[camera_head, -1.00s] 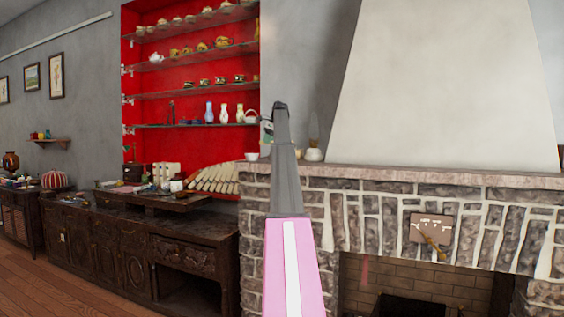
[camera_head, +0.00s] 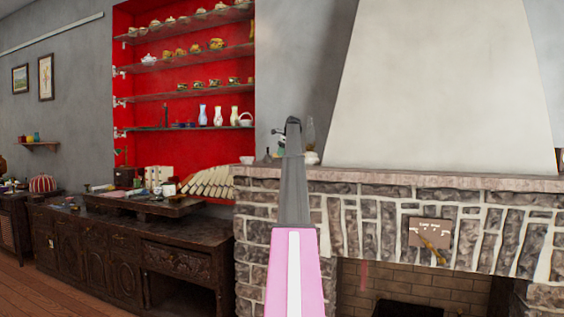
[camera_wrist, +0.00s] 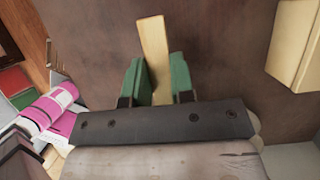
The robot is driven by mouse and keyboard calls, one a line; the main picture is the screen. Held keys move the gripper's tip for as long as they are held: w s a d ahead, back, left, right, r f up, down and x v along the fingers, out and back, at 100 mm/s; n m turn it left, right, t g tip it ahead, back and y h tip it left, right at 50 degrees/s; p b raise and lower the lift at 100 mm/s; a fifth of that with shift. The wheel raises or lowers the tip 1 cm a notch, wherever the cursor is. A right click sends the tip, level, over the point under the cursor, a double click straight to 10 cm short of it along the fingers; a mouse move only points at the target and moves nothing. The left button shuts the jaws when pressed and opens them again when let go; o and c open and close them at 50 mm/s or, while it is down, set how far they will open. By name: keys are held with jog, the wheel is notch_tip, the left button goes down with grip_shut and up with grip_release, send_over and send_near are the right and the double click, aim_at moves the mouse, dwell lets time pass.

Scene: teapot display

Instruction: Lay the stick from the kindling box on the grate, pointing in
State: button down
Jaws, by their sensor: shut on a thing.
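The stick (camera_wrist: 153,57) is a pale, flat-sided wooden piece. In the wrist view it stands between the green finger pads of my gripper (camera_wrist: 158,82), which is shut on it. Its far end sticks out past the fingers over a dark brown surface. My arm crosses the middle of the head view; the stick cannot be made out there. A dark shape (camera_head: 405,308) low in the fireplace opening may be the grate, but it is cut off by the frame edge. I cannot pick out the kindling box.
The stone fireplace (camera_head: 370,215) has a mantel ledge (camera_head: 430,181) above its opening. A brown plaque (camera_head: 422,229) is on its front. A dark cabinet (camera_head: 120,245) stands left, below red shelves of pottery. A pale block (camera_wrist: 294,48) lies right in the wrist view.

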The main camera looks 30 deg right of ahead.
jog(key=shift+f, duration=2.05)
jog(key=shift+f, duration=0.15)
jog(key=c, duration=1)
grip_release()
